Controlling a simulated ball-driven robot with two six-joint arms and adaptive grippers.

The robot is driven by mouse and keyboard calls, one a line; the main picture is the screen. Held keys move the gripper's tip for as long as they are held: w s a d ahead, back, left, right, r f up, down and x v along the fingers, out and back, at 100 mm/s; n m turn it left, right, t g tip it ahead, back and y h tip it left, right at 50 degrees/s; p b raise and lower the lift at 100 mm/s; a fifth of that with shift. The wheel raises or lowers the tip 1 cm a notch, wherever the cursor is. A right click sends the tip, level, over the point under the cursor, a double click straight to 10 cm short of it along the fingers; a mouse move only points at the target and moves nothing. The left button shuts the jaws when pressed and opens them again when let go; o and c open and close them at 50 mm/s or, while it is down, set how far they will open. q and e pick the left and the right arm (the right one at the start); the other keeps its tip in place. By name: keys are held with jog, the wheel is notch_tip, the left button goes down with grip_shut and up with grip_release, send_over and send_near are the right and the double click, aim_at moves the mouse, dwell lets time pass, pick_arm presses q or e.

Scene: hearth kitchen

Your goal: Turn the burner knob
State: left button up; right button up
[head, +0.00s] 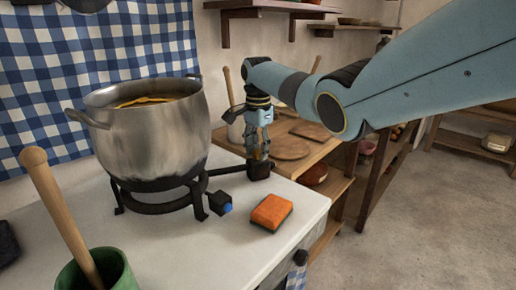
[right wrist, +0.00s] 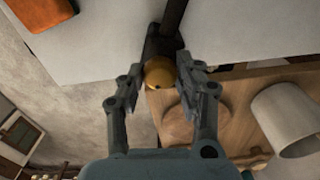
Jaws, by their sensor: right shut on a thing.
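The burner (head: 165,206) is a black ring stand on the white counter, with a large steel pot (head: 150,135) on it. A black pipe runs right from it to a dark valve block (head: 258,170). In the right wrist view the brass-yellow burner knob (right wrist: 159,73) sits at the end of the dark valve (right wrist: 163,44), between my fingertips. My right gripper (head: 258,152) reaches down onto it; in the right wrist view the gripper (right wrist: 160,80) is shut on the knob. My left gripper is not in view.
An orange sponge (head: 271,211) and a small black block with a blue face (head: 221,203) lie near the counter's front right. A green pot (head: 97,275) with a wooden handle stands front left. A wooden side table with round boards (head: 288,147) is behind the valve.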

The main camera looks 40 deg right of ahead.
aim_at(258, 150)
jog(key=n+p, duration=0.1)
jog(key=n, duration=0.1)
jog(key=shift+r+n+p, duration=0.15)
jog(key=shift+n+p, duration=0.25)
jog(key=n+p, duration=0.1)
jog(key=n, duration=0.1)
jog(key=shift+n, duration=0.4)
jog(key=n, duration=0.3)
jog(key=shift+n+p, duration=0.3)
jog(key=shift+p, duration=0.1)
jog(key=shift+w+n, duration=0.1)
jog(key=shift+n, duration=1.8)
jog(key=o, duration=1.1)
jog(key=shift+o, duration=0.2)
notch_tip(258, 150, up, 12)
